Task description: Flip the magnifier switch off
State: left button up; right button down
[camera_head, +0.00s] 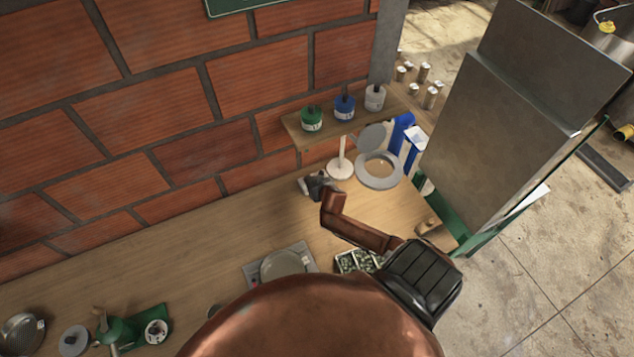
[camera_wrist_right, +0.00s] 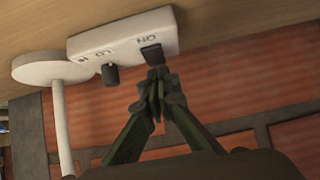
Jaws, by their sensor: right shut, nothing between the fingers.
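The magnifier lamp shows in the head view with a round white base, a thin upright stalk, a grey ring lens (camera_head: 380,170) and a raised round lid. In the right wrist view its white switch box (camera_wrist_right: 118,38) sits beside the white base disc (camera_wrist_right: 45,69). The box carries a black rocker switch (camera_wrist_right: 151,53) marked ON and a black knob (camera_wrist_right: 109,75). My right gripper (camera_wrist_right: 156,76) is shut and empty, fingertips right at the rocker's edge; I cannot tell whether they touch. In the head view the right gripper (camera_head: 310,184) is beside the lamp base. My left gripper is not in view.
A small shelf with several capped jars (camera_head: 344,107) hangs on the brick wall above the lamp. A large metal machine (camera_head: 500,110) stands right of the wooden workbench (camera_head: 180,255). A scale (camera_head: 284,264) and a compartment tray (camera_head: 352,261) lie near my right arm.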

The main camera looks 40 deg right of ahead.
jog(key=r+p, duration=0.1)
jog(key=s+r, duration=0.1)
jog(key=r, duration=0.1)
jog(key=shift+a+p, duration=0.2)
jog(key=shift+p, duration=0.15)
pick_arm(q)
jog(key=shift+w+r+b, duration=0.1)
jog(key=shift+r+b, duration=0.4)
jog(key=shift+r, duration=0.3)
pick_arm(e)
jog(key=v, duration=0.9)
jog(key=shift+f, duration=0.3)
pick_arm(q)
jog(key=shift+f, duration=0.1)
pick_arm(e)
jog(key=shift+s+a, duration=0.1)
jog(key=shift+a, duration=0.05)
pick_arm(q)
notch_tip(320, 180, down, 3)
jog(key=b, duration=0.2)
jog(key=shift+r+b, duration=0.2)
jog(key=shift+b, duration=0.2)
pick_arm(e)
jog(key=shift+w+d+r+t, duration=0.3)
jog(key=shift+w+d, duration=0.1)
jog(key=shift+w, duration=0.2)
